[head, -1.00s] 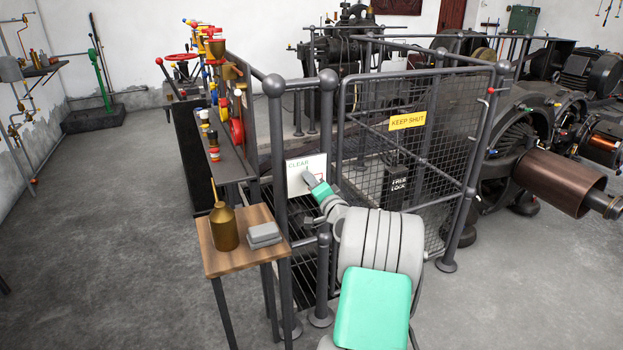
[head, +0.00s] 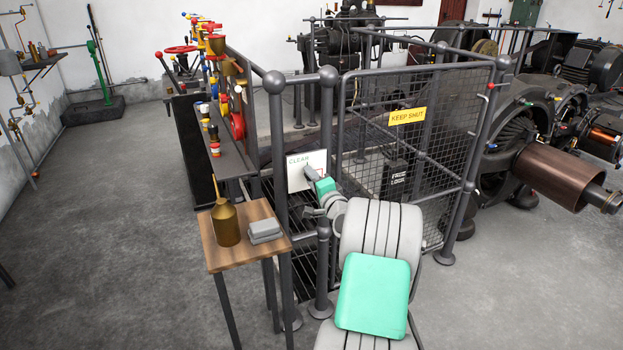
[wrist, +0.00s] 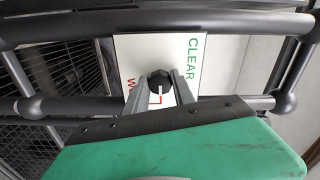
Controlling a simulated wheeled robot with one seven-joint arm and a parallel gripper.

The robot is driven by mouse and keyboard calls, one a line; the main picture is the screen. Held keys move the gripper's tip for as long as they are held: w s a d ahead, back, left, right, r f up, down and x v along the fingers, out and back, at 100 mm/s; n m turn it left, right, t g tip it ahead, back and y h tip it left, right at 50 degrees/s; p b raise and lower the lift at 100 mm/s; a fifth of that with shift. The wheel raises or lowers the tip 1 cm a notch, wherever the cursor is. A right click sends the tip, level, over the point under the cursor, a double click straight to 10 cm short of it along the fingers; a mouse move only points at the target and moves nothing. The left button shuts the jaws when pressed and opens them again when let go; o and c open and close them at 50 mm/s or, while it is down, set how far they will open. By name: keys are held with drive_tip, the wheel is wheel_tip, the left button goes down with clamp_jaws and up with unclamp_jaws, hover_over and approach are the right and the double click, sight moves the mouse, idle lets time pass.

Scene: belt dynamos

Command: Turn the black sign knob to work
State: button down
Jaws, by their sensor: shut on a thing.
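The white sign board (head: 296,180) is fixed to the railing posts and carries the green word CLEAR. It also shows in the wrist view (wrist: 155,50), turned sideways, with red lettering partly hidden by a finger. The black sign knob (wrist: 159,82) sits on the board, with a pale mark beside its lower side. My gripper (wrist: 160,79) is shut on the knob, one finger on each side. In the head view my gripper (head: 309,173) is at the right part of the board and hides the knob, so I cannot tell its exact setting.
A wooden stand (head: 222,261) with a brass oil can (head: 225,224) and a grey block (head: 264,231) is left of my arm. A mesh gate (head: 440,150) with a yellow KEEP SHUT sign (head: 407,116) is to the right. Open floor lies at the left.

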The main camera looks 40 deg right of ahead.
drive_tip(key=c, duration=1.1)
unclamp_jaws()
drive_tip(key=shift+o, duration=0.2)
drive_tip(key=v, duration=0.7)
drive_tip(key=shift+s, duration=0.4)
drive_tip(key=shift+a, duration=0.15)
